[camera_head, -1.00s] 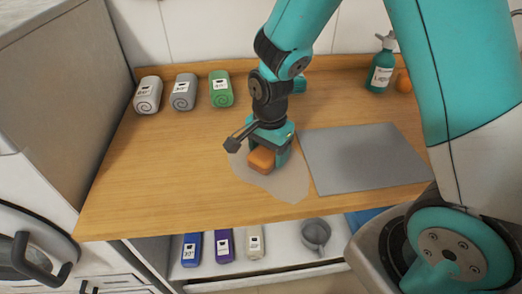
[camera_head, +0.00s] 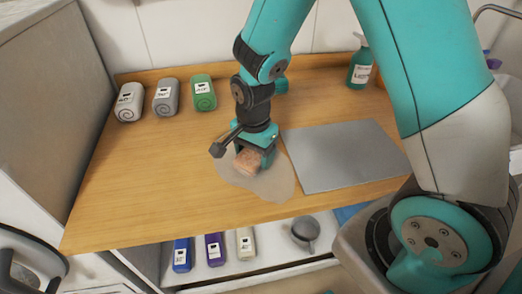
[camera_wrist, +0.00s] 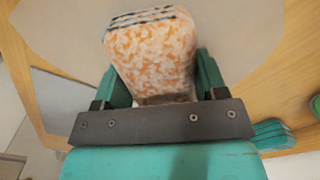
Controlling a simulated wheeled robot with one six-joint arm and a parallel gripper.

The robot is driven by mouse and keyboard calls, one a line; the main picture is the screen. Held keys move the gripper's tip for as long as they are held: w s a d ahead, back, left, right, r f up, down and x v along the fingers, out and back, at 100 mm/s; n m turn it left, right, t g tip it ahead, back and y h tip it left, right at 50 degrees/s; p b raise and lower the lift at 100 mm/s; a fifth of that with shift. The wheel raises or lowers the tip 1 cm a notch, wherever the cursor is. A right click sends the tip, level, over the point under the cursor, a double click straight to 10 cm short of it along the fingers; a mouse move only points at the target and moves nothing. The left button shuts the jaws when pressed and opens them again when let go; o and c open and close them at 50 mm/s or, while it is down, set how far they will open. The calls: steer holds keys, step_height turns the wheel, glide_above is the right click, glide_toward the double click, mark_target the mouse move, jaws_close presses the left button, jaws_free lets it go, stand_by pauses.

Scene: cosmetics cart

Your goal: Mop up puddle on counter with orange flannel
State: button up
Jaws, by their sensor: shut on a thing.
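My gripper (camera_head: 254,155) points down at the counter and is shut on the orange flannel (camera_head: 246,163), a folded block. In the wrist view the flannel (camera_wrist: 150,55) sits between the two teal fingers (camera_wrist: 165,85), its face mottled orange and whitish with dark stripes at its far end. The puddle (camera_head: 275,187) is a flat greyish-beige patch on the wooden counter (camera_head: 150,185), near its front edge. The flannel is over the puddle; whether it presses on it is hard to tell. Part of the puddle is hidden under gripper and flannel.
A grey mat (camera_head: 345,158) lies just right of the puddle. Rolled grey, darker grey and green towels (camera_head: 204,92) stand at back left. A teal spray bottle (camera_head: 361,68) stands at back right. Below, a shelf holds several packs and a grey mug (camera_head: 305,230). The counter's left is clear.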

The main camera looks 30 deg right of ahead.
steer(key=shift+w+a+p, duration=0.2)
steer(key=shift+w+a, duration=0.05)
steer(key=shift+a, duration=0.55)
steer(key=shift+w+a+p, duration=0.2)
steer(key=shift+w+a, duration=0.05)
steer(key=shift+a, duration=0.55)
steer(key=shift+s+d+p, duration=0.1)
steer(key=shift+s+d, duration=0.2)
steer(key=shift+d, duration=0.65)
steer(key=shift+s+d+p, duration=0.1)
steer(key=shift+s+d, duration=0.25)
steer(key=shift+d, duration=0.65)
steer(key=shift+s+d+p, duration=0.1)
steer(key=shift+s+d, duration=0.2)
steer(key=shift+d, duration=0.65)
step_height(320, 180, up, 8)
steer(key=p, duration=0.7)
steer(key=shift+r, duration=0.15)
steer(key=shift+a, duration=0.1)
glide_above(240, 153)
steer(key=shift+f+p, duration=0.3)
steer(key=shift+f, duration=0.4)
steer(key=shift+a+f, duration=0.1)
steer(key=shift+f, duration=0.05)
step_height(240, 153, down, 6)
steer(key=b, duration=0.5)
steer(key=shift+r, duration=0.25)
